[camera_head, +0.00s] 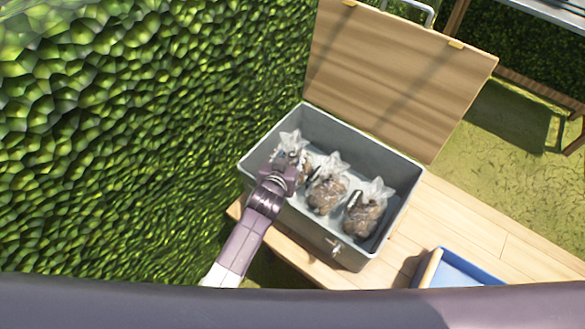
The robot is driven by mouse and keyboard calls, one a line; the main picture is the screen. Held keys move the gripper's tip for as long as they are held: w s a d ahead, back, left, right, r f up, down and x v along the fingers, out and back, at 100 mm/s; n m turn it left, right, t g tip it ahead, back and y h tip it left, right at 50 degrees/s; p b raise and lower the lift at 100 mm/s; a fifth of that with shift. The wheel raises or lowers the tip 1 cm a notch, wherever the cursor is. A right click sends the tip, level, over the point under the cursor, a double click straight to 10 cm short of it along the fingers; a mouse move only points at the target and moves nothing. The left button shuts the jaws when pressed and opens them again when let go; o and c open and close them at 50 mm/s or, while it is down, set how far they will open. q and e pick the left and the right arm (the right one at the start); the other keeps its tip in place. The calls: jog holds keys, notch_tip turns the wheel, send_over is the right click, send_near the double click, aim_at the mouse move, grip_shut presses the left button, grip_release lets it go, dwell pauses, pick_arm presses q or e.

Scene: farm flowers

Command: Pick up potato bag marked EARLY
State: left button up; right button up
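Three clear bags of brown potatoes stand in a row inside a grey box (262,152). There is a left bag (291,141), a middle bag (325,190) and a right bag (363,212). Small dark tags show on the bags, but no word on them can be read, so I cannot tell which is marked EARLY. My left gripper (298,162) reaches into the box from the lower left, over the left bag, and hides much of it. Its fingers are too small and covered to show whether they are open or shut on it. My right gripper is out of view.
The box's wooden lid (390,75) stands open behind it. The box sits on a wooden table (480,225). A blue tray (462,270) lies at the lower right. A green hedge (130,150) fills the left. Another table (545,95) stands at the top right.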

pick_arm(q)
jog(key=shift+w+f, duration=0.1)
jog(key=shift+c, duration=0.5)
grip_shut()
jog(key=shift+w+r, duration=0.1)
jog(key=shift+r, duration=0.1)
